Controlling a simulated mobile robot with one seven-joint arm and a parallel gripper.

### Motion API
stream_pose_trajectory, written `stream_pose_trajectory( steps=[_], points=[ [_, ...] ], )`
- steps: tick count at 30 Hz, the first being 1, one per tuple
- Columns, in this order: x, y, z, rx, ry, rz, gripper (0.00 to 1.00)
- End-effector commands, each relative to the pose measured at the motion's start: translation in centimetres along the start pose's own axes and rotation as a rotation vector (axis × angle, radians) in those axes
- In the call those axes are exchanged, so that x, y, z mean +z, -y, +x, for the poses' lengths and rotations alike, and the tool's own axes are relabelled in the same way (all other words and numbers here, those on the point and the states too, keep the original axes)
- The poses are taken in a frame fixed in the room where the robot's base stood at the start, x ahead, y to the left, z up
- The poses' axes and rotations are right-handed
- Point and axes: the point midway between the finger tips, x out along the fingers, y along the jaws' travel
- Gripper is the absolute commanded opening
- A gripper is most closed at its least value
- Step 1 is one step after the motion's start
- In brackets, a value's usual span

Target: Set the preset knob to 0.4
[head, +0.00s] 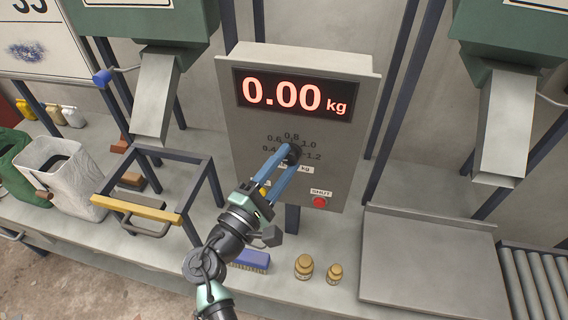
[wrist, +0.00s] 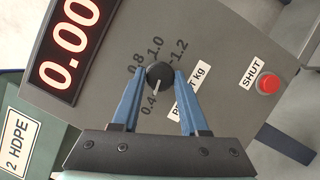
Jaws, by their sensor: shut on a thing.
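The preset knob (wrist: 159,74) is a round black knob on the grey control panel (head: 248,120). My gripper (head: 291,153) has its blue fingers closed around the knob, one on each side, as the wrist view (wrist: 160,76) also shows. The knob's pale pointer line is visible between the fingers and points at or close to the 0.4 mark (wrist: 149,105). The marks 0.8, 1.0 and 1.2 show around the knob. The 0.6 mark is hidden by a finger in the wrist view. The display (head: 294,94) reads 0.00 kg.
A red button (head: 320,202) labelled SHUT sits low on the panel. Below are a blue brush (head: 250,259) and two small brass weights (head: 303,266) on the bench. A yellow-barred frame (head: 137,210) stands left; a flat grey plate (head: 430,262) lies right.

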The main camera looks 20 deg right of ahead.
Motion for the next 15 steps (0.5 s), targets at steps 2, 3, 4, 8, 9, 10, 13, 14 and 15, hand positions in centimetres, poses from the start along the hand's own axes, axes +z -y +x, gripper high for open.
stream_pose_trajectory(
  steps=[2,3,4,8,9,10,13,14,15],
  points=[
    [-0.01,0.06,-0.03,0.001,-0.001,-0.006,0.0],
    [-0.01,0.05,-0.03,0.001,-0.001,-0.007,0.0],
    [-0.01,0.05,-0.03,0.001,-0.001,-0.007,0.0],
    [-0.01,0.05,-0.03,0.001,0.0,-0.007,0.0],
    [-0.01,0.05,-0.03,0.001,0.0,-0.006,0.0],
    [-0.01,0.05,-0.03,0.001,0.0,-0.006,0.0],
    [0.0,0.05,-0.03,0.001,0.0,-0.006,0.62],
    [0.0,0.04,-0.03,0.001,0.0,-0.005,0.67],
    [0.0,0.04,-0.03,0.001,0.0,-0.005,0.74]
  ],
)
